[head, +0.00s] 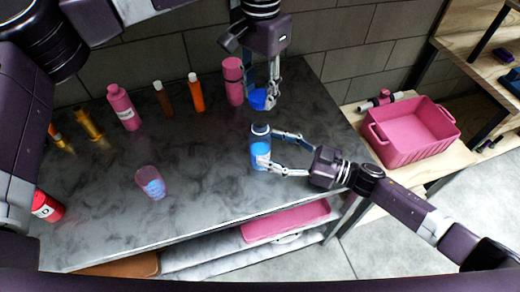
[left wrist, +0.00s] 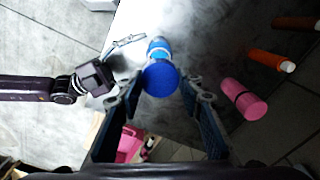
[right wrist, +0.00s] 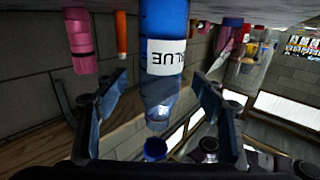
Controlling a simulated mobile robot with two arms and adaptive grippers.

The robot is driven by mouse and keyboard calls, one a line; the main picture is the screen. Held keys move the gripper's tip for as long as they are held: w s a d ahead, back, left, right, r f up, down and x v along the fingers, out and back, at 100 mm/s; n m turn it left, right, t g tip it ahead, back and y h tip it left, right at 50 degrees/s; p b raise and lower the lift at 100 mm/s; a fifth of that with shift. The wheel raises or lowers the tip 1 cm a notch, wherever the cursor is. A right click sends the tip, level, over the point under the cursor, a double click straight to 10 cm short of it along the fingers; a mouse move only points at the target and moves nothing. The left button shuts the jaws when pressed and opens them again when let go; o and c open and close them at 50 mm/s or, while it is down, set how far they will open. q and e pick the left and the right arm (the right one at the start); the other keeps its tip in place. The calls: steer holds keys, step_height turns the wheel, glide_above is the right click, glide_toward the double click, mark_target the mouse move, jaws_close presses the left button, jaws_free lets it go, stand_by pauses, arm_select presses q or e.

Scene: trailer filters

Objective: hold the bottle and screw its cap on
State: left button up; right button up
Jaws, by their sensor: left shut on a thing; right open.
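The blue bottle (head: 260,153) with a white label stands upright on the dark marbled table near its right side. Its label reads "BLUE" in the right wrist view (right wrist: 165,55), where it appears upside down. My right gripper (head: 268,150) is open, with one finger on each side of the bottle. My left gripper (head: 267,92) is shut on the blue cap (head: 257,99). The cap is held above and apart from the bottle's neck, and toward the wall in the head view. In the left wrist view the cap (left wrist: 160,78) partly hides the bottle (left wrist: 157,48).
A pink bottle (head: 232,80), an orange bottle (head: 196,93), a brown bottle (head: 163,98) and a larger pink bottle (head: 122,106) stand along the back. A translucent cup (head: 150,182) stands mid-table. A pink crate (head: 412,133) is at the right. The table's front middle is clear.

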steer(key=shift+x, duration=2)
jaws_close()
arm_select(q)
glide_above(260, 122)
steer(key=shift+f, duration=2.5)
